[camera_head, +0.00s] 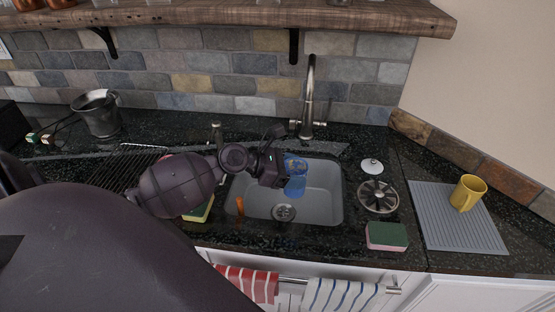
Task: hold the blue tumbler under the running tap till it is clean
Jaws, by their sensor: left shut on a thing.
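The blue tumbler (296,184) is in my left gripper (283,164), over the sink basin (325,192). Yellowish-brown marks show near its upper part. The gripper is shut on the tumbler from the left, and its fingers partly hide it. The tap (310,98) stands behind the sink, its spout above and a little behind the tumbler. I cannot make out a stream of water. My right gripper is not in view.
A drain (284,212) and an orange item (240,206) show in the sink. To the right are a round dark strainer-like part (378,196), a green and pink sponge (386,236) and a yellow mug (467,193) on a grey mat (435,220). A metal pot (101,116) stands at the left.

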